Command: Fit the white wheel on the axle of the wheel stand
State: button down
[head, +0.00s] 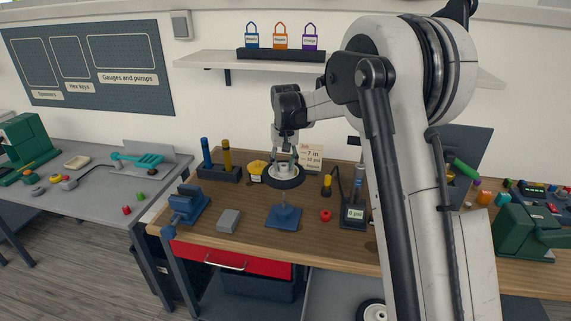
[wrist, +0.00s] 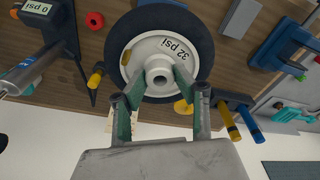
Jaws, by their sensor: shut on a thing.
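The white wheel (head: 285,183) has a black tyre and a white hub marked "32 psi"; it also shows in the wrist view (wrist: 137,55). My gripper (head: 284,164) is shut on the raised centre of its hub, with green fingers on either side in the wrist view (wrist: 161,84). The wheel lies roughly flat in the air above the wheel stand (head: 284,217). The stand has a blue base on the wooden bench and a short upright part under the wheel. The axle's tip cannot be made out, and the wheel hides the stand in the wrist view.
A blue vise (head: 190,205) and a grey block (head: 229,220) are left of the stand. A red knob (head: 325,216) and a gauge reading "0 psi" (head: 353,213) are to its right. A yellow pot (head: 257,170) and a card (head: 312,158) stand behind.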

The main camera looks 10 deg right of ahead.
aim_at(284, 193)
notch_tip(284, 193, down, 3)
jog(key=shift+d+r+b, duration=0.1)
jog(key=shift+r+b, duration=0.05)
jog(key=shift+b, duration=0.4)
jog(key=shift+f+b, duration=0.35)
jog(key=shift+f, duration=0.8)
jog(key=shift+f+b, duration=0.25)
jog(key=shift+b, duration=0.65)
dwell(0.6)
jog(key=shift+f+b, duration=1.95)
jog(key=shift+f, duration=0.85)
